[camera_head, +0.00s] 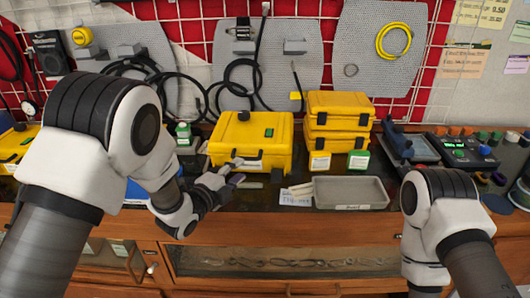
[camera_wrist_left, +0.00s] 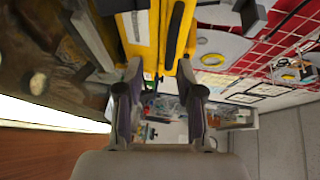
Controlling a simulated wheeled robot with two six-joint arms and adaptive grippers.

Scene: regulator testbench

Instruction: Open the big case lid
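The big yellow case (camera_head: 250,130) stands on the bench at the centre of the head view with its lid down. A small green label or display sits on its top. Its yellow side fills the top of the left wrist view (camera_wrist_left: 177,30). My left gripper (camera_head: 240,171) is just in front of the case's lower front face. In the wrist view its two fingers (camera_wrist_left: 160,68) are apart, with the case's edge close beyond the tips. I cannot tell whether they touch it. My right arm shows at the right, but its gripper is out of view.
Smaller yellow cases (camera_head: 338,107) are stacked right of the big case. A grey tray (camera_head: 350,193) and a paper note (camera_head: 295,197) lie in front of them. A mesh wall with hanging cables (camera_head: 243,80) rises behind. A device with knobs (camera_head: 462,150) stands at the right.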

